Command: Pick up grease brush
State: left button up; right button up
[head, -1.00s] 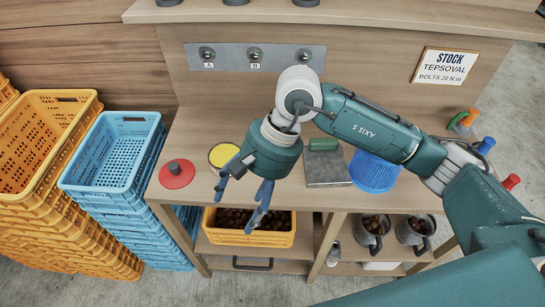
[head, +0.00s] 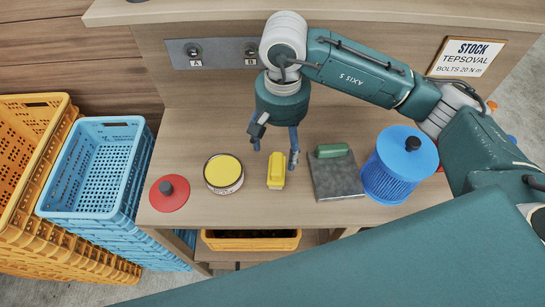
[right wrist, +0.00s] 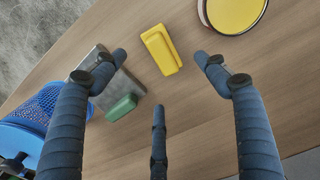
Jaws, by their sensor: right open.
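The yellow block-shaped piece (head: 276,172), which I take for the grease brush, lies on the wooden bench between the round tin and the metal plate. It also shows in the right wrist view (right wrist: 160,50), beyond and between the fingers. My right gripper (head: 275,148) is open and empty above the bench, its fingers pointing down just behind the yellow piece. In the right wrist view the gripper (right wrist: 160,70) has its fingers spread, with no visible contact. My left gripper is not in view.
A tin with a yellow top (head: 223,173) and a red disc with a knob (head: 169,194) are left of the yellow piece. Right are a metal plate (head: 340,187) bearing a green-handled piece (head: 332,150) and a blue basket (head: 388,183). Blue crates (head: 127,197) stand beside the bench.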

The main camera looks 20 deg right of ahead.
aim_at(281, 162)
jog(key=f, duration=0.2)
jog(key=s+f+p, duration=0.1)
jog(key=f, duration=0.1)
jog(key=shift+s, duration=0.1)
jog(key=shift+f+p, duration=0.25)
jog(key=shift+p, duration=0.1)
jog(key=f, duration=0.1)
jog(key=f+p, duration=0.1)
jog(key=f, duration=0.1)
jog(key=f+p, duration=0.1)
jog(key=shift+w+d+f, duration=0.1)
jog(key=shift+w+f, duration=0.15)
jog(key=shift+w, duration=0.05)
jog(key=shift+f, duration=0.2)
jog(key=shift+w, duration=0.1)
jog(key=c, duration=1.3)
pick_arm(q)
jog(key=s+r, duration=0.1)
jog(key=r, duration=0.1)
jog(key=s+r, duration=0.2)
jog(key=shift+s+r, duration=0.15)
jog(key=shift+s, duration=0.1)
